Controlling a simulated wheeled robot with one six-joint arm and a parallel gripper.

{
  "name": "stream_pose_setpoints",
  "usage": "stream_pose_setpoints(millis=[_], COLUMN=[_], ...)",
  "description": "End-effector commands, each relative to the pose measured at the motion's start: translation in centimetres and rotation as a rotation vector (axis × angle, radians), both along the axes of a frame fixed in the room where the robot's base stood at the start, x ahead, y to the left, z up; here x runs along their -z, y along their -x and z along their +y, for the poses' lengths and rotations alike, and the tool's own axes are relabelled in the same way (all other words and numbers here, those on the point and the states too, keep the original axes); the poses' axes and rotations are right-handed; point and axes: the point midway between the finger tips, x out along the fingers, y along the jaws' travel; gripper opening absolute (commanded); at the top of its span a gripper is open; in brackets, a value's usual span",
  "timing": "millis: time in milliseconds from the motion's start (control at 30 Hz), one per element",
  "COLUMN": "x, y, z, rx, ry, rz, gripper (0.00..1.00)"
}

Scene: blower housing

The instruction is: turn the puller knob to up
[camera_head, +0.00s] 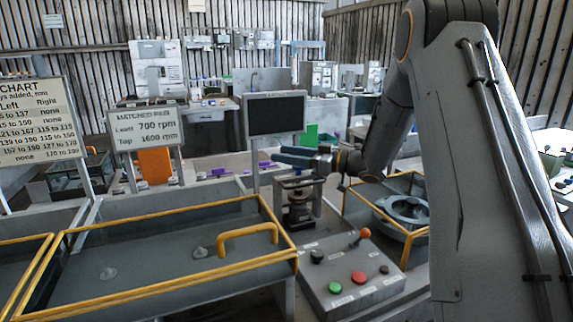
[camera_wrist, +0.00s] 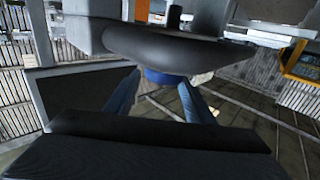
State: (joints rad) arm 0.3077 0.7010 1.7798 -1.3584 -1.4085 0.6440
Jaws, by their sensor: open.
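A grey control box (camera_head: 350,285) stands at the lower middle of the head view. It carries a black knob (camera_head: 317,257), a smaller black knob (camera_head: 384,269), a lever with an orange tip (camera_head: 360,238), a green button (camera_head: 335,288) and a red button (camera_head: 358,277). The labels are too small to read, so I cannot tell which control is the puller knob. My gripper (camera_head: 290,156), with blue fingers, is above and behind the box, apart from its controls. It is open and empty. Its fingers also show apart in the wrist view (camera_wrist: 160,78).
A small press-like stand (camera_head: 299,205) is just below my gripper. A yellow-railed tray (camera_head: 150,265) is at left; a yellow-framed bin with a round grey housing (camera_head: 405,210) is at right. A dark screen (camera_head: 276,115) stands behind my gripper. Open air lies above the box.

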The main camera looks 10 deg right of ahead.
Motion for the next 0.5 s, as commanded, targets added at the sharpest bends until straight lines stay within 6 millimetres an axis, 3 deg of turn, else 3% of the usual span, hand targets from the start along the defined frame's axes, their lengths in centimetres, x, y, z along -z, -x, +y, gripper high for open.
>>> stream_pose_setpoints(millis=[233, 500], x=[-4.6, -7.0], y=[0.0, 0.0], z=[0.0, 0.0], rx=[0.0, -0.001], ry=[0.001, 0.0], rz=[-0.005, -0.002], gripper=[0.49, 0.49])
